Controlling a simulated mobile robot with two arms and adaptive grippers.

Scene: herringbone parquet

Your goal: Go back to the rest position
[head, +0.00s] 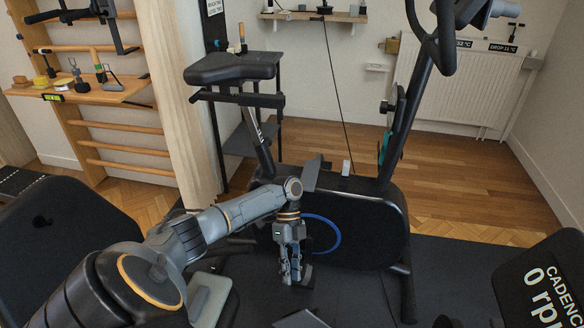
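My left arm comes in from the lower left and reaches to the middle of the view. My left gripper (290,278) points down in front of the dark flywheel housing of an exercise bike (365,222). I see nothing held between its fingers, but their opening is too small to judge from here. My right gripper is not in view.
The bike's saddle (232,68) and handlebar post stand beyond the arm. A wooden post (176,90) and wall bars with a small shelf (95,92) are at left. A "CADENCE 0 rpm" panel (545,283) is at lower right. Parquet (455,185) lies open behind the bike.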

